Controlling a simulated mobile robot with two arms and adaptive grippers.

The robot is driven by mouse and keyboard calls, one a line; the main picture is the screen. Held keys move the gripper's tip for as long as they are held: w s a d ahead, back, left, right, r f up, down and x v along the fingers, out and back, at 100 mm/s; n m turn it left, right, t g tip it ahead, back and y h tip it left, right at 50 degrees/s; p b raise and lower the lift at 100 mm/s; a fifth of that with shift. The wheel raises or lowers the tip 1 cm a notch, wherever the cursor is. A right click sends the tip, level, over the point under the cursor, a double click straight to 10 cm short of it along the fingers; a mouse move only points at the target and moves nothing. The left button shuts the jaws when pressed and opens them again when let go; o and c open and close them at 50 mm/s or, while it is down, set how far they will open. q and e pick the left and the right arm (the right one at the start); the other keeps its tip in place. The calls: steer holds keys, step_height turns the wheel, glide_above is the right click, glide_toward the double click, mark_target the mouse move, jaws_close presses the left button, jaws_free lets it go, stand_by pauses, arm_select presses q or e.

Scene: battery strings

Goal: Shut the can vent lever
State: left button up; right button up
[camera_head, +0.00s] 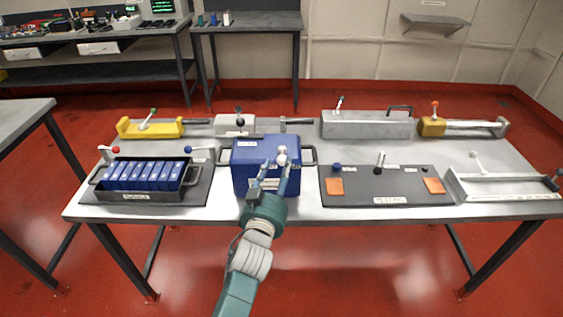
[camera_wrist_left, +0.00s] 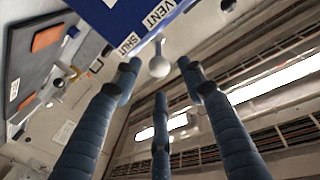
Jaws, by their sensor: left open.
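The can is a blue box (camera_head: 250,150) with dark side handles, standing at the middle of the bench's front edge. Its vent lever (camera_head: 282,151) has a pale round knob on the can's near upper side. In the left wrist view the lever's knob (camera_wrist_left: 159,67) hangs beside the can (camera_wrist_left: 108,20), near the labels "VENT" and "SHUT" (camera_wrist_left: 131,44). My left gripper (camera_head: 275,172) is in front of the can. In the wrist view the left gripper (camera_wrist_left: 160,76) is open, its fingers spread around the knob with gaps visible. My right gripper is out of view.
A black tray (camera_head: 140,196) of blue cells stands left of the can. A dark mat (camera_head: 385,198) with orange patches and small levers lies to the right. A white tray (camera_head: 505,196) is further right. Several lever fixtures line the back, including a grey block (camera_head: 366,126).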

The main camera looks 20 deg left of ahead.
arm_select(q)
steer(key=s, duration=0.2)
steer(key=shift+s+d, duration=0.15)
steer(key=shift+s, duration=0.25)
